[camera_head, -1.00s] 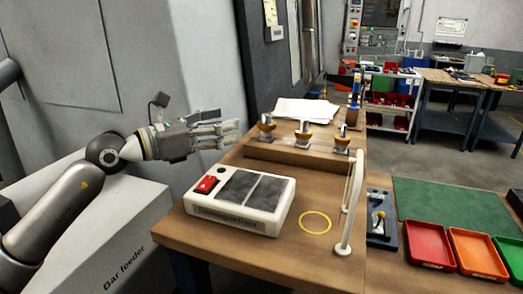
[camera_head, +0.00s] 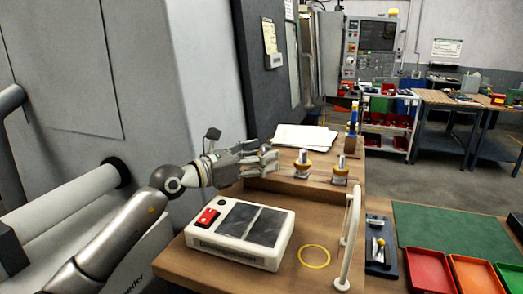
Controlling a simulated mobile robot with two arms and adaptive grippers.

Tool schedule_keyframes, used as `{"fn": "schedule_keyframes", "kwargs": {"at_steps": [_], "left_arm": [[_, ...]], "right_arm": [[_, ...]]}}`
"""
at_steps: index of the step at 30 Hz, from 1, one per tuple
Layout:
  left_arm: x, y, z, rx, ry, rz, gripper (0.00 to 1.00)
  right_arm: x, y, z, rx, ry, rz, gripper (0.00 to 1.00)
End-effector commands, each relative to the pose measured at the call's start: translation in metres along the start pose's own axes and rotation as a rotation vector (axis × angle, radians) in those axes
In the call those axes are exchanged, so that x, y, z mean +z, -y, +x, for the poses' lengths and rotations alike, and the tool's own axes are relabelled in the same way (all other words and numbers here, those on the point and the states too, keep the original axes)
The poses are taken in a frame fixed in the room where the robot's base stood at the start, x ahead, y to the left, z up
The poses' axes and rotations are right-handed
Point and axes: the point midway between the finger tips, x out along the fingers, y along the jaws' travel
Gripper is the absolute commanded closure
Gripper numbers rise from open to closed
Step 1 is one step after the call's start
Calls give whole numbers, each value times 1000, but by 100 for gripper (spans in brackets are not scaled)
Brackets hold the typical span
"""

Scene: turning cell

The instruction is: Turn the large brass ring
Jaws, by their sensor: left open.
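Two metal posts with brass rings, one in the middle (camera_head: 302,166) and one at the right (camera_head: 340,172), stand upright on the raised wooden step (camera_head: 290,187). I cannot tell by size which ring is the large one. A third post, at the left end of the step, is hidden behind my left gripper (camera_head: 273,161). The left gripper is open, reaching in from the left with its fingers at that left post's place, left of the middle post. Whether it touches the ring cannot be told. My right gripper is not in view.
A white demagnetiser box (camera_head: 240,234) with a red switch sits in front of the step. A yellow circle (camera_head: 314,256) marks the bench, beside a white upright rail (camera_head: 349,235).

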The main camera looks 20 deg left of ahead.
Motion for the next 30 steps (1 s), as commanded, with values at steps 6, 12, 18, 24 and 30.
{"fn": "schedule_keyframes", "kwargs": {"at_steps": [6,12,18,24,30], "left_arm": [[0,1,6,-1,0,0,37],[0,0,5,-1,0,0,43],[0,0,5,0,0,0,69],[0,0,5,-1,0,0,83],[-3,-1,5,-19,1,-1,83]], "right_arm": [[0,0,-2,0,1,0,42],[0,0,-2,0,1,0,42],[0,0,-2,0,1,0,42],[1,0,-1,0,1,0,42],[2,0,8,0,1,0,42]]}}
